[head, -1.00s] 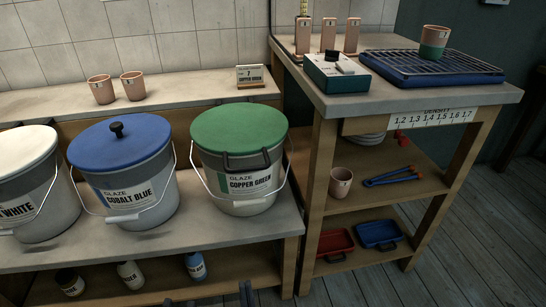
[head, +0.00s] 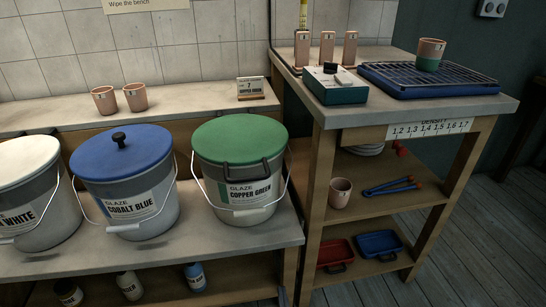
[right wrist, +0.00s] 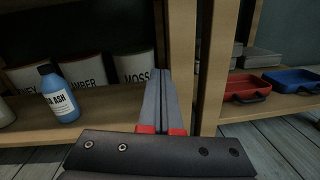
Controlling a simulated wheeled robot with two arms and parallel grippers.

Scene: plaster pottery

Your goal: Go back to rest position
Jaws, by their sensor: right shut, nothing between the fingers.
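My right gripper (right wrist: 158,88) shows in the right wrist view, its two grey fingers pressed together and empty. It points at the front of the low bench, near a wooden post (right wrist: 211,60). In the head view it is hardly visible, at most a sliver at the bottom edge. My left gripper is not in view.
Glaze buckets, cobalt blue (head: 125,190) and copper green (head: 238,172), stand on the bench. Small bottles sit on its lower shelf, one blue (right wrist: 58,92). A shelved table (head: 370,120) stands to the right, with red (head: 335,254) and blue (head: 380,245) trays below. The right floor is clear.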

